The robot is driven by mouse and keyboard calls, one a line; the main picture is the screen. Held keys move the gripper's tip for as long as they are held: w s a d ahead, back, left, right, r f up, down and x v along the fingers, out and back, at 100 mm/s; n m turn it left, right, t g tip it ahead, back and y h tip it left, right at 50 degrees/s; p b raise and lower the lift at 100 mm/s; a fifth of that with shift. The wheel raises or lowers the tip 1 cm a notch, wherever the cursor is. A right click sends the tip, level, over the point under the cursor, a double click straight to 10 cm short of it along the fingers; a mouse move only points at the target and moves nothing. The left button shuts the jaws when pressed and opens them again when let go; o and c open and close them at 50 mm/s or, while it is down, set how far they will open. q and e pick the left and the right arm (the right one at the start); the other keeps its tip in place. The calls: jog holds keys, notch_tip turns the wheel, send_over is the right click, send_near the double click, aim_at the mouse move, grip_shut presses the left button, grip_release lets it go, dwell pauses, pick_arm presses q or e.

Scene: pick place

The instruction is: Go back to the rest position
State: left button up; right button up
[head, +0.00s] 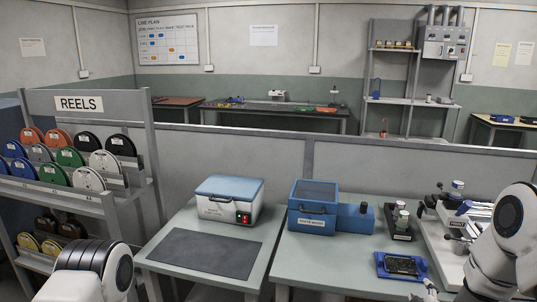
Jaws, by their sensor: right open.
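My right arm comes in at the lower right corner, and only a small part of my right gripper (429,291) shows at the bottom edge, in front of the right table. It is open, and I see nothing held in it. Most of it is cut off by the frame. My left arm shows as a white and dark grey link at the lower left, in front of the reel rack. My left gripper is out of view.
A reel rack (138,105) stands at left. The left table (166,258) bears a dark mat (205,252) and a white-blue box (228,200). The right table (325,262) holds a blue machine (312,215), a bottle holder (401,235) and a blue board fixture (401,265).

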jog(key=s+a+f+g+y, duration=0.2)
jog(key=s+a+f+g, duration=0.15)
jog(key=s+f, duration=0.45)
jog(key=s+a+f+g+y, duration=0.1)
jog(key=s+a+f+g, duration=0.1)
jog(key=s+a+f, duration=0.45)
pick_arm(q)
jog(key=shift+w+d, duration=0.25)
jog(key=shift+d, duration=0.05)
pick_arm(e)
jog(key=s+a+f+m+g+y, duration=0.1)
jog(key=s+f+m+g, duration=0.2)
jog(key=s, duration=0.7)
jog(key=s+a+f+m+g+y, duration=0.1)
jog(key=s+f+m+g, duration=0.3)
jog(key=s, duration=0.6)
jog(key=shift+s+a+m+g, duration=0.3)
jog(key=shift+a+m+g, duration=0.15)
jog(key=shift+m+g, duration=0.25)
jog(key=shift+o, duration=0.5)
jog(key=shift+w, duration=0.1)
